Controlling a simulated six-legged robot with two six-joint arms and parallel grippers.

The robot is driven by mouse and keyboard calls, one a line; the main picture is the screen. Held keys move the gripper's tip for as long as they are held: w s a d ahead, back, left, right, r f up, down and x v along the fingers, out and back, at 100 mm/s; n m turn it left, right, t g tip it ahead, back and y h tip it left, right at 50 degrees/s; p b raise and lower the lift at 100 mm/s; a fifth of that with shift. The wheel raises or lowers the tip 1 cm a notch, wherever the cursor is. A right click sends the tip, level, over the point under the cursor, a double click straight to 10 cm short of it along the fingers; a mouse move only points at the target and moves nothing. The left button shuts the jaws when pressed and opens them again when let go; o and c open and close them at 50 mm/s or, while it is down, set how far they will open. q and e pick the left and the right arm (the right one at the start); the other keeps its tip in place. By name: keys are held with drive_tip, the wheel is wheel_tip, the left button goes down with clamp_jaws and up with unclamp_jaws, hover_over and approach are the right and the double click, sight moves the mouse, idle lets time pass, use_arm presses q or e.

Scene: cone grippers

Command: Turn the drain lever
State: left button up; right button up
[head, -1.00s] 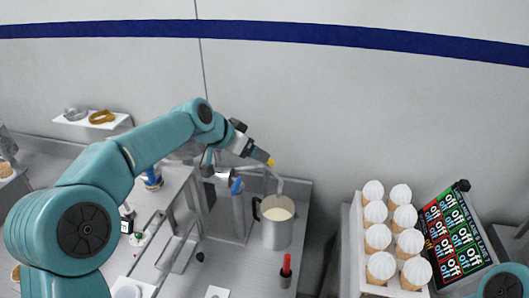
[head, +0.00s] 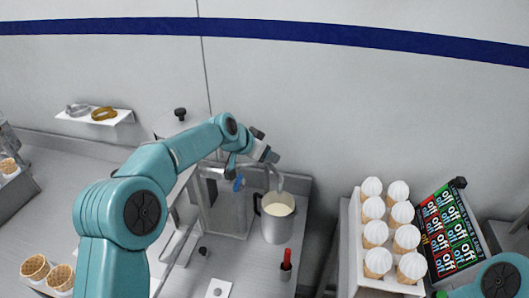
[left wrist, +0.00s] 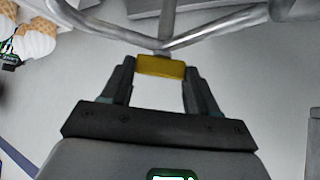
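A yellow handle (left wrist: 160,67) on a metal rod sits between the fingertips of my left gripper in the left wrist view, and both fingers meet its sides. I take this handle as the drain lever. My left gripper (head: 270,156) is at the bent metal pipe (head: 279,181) above the mug in the head view, where the handle is hidden. Its fingers (left wrist: 160,72) also show in the left wrist view.
A metal mug (head: 278,222) with cream-coloured contents stands below the pipe. A red-handled tool (head: 286,262) stands in front of it. A tray of white-topped cones (head: 359,250) and a sign panel (head: 452,235) are at the right. A wall shelf (head: 88,116) holds two rings.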

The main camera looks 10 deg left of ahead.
use_arm(q)
drive_tip(key=shift+d+n, duration=0.1)
drive_tip(key=shift+n, duration=0.3)
drive_tip(key=shift+d+n+t+y+b, duration=0.1)
drive_tip(key=shift+n+t+y+b, duration=0.2)
drive_tip(key=shift+n+y+b, duration=1.15)
drive_tip(key=shift+d+n+t+y+b, duration=0.1)
drive_tip(key=shift+n+t+y+b, duration=0.2)
drive_tip(key=shift+n+y+b, duration=0.9)
drive_tip(key=shift+h+b, duration=0.35)
drive_tip(key=shift+b, duration=0.1)
drive_tip(key=o, duration=1.1)
drive_tip(key=shift+c, duration=0.2)
drive_tip(key=b+v, duration=0.3)
drive_tip(key=v, duration=1.3)
